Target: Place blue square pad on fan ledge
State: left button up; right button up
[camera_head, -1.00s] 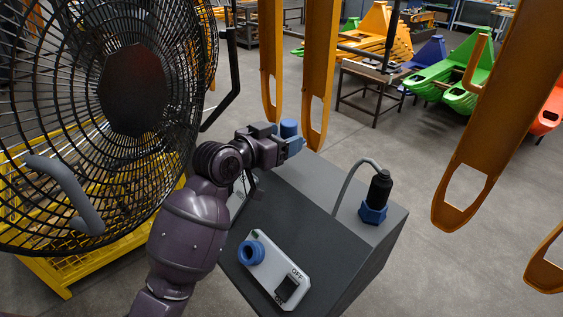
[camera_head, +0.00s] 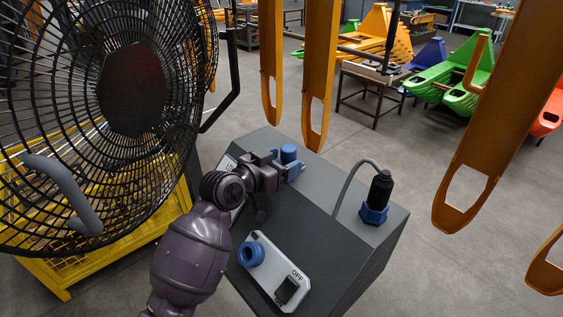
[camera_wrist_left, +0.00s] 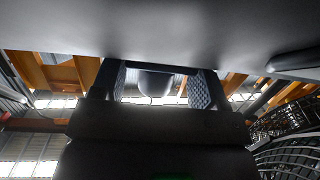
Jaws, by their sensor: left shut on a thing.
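My left gripper (camera_head: 285,168) is over the far part of the dark grey box (camera_head: 300,205), beside the large black fan (camera_head: 130,90). It is shut on a small blue piece (camera_head: 288,153) with a rounded upright top. Lighter blue shows at the fingers; I cannot tell whether this is a square pad. I cannot tell whether the piece touches the box, or which surface is the fan ledge. My right gripper is not in view.
A white switch panel (camera_head: 275,272) with a blue ring (camera_head: 251,253) lies on the box's near face. A black plug with a blue nut (camera_head: 374,214) and grey cable stands at the right. Orange bars (camera_head: 319,75) hang behind the box; a yellow crate (camera_head: 95,260) stands below the fan.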

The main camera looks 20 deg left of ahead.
pick_arm(q)
jog(key=o, duration=1.4)
jog(key=shift+r, duration=0.1)
jog(key=v, duration=1.2)
jog(key=s+a+f+n+g+y, duration=0.3)
jog(key=s+a+f+g+y, duration=0.15)
jog(key=s+f, duration=0.6)
jog(key=s+a+f+n+g+y, duration=0.3)
jog(key=s+f+g, duration=0.4)
jog(key=s, duration=0.7)
jog(key=w+f+m+t, duration=0.1)
jog(key=w+f+t, duration=0.6)
jog(key=f+t, duration=0.2)
jog(key=shift+w+d+f, duration=0.15)
jog(key=shift+w+f, duration=0.2)
jog(key=shift+f, duration=0.9)
